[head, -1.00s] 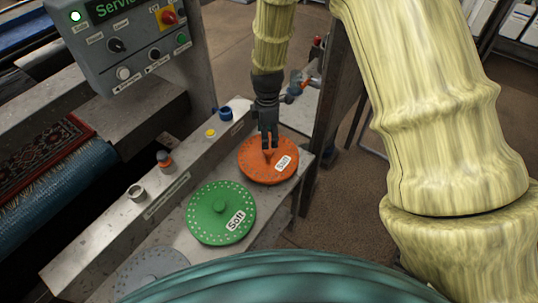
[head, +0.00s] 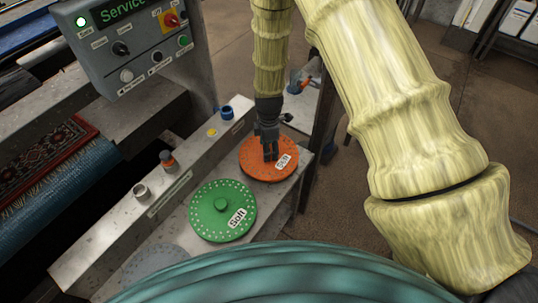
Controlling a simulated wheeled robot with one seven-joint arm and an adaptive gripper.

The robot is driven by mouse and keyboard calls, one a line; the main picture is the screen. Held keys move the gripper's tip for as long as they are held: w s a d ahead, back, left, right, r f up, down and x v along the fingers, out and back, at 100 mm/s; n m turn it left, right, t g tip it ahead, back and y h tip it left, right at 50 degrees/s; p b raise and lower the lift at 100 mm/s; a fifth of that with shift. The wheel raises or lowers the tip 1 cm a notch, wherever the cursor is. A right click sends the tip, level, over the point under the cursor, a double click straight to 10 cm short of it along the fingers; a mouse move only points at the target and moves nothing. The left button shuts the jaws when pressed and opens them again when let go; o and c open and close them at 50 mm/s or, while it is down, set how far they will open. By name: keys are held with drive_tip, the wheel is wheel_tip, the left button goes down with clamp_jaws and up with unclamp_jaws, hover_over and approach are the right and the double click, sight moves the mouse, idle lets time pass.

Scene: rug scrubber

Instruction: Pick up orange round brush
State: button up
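The orange round brush (head: 256,170) is a flat disc with a white label, lying on the grey metal ledge in the head view. My gripper (head: 270,158) points down over the middle of the disc. Its dark fingers cover the spot where the brush's central knob is, so the knob is hidden. I cannot tell whether the fingers are around the knob or closed on it. The brush still lies on the ledge.
A green round brush (head: 222,210) labelled "Soft" lies just left and in front of the orange one. A grey disc (head: 155,265) lies farther front. A raised rail with small fittings runs behind them. A control box (head: 135,40) stands at the upper left.

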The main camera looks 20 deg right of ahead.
drive_tip(key=shift+f, duration=0.55)
drive_tip(key=shift+r, duration=0.1)
clamp_jaws()
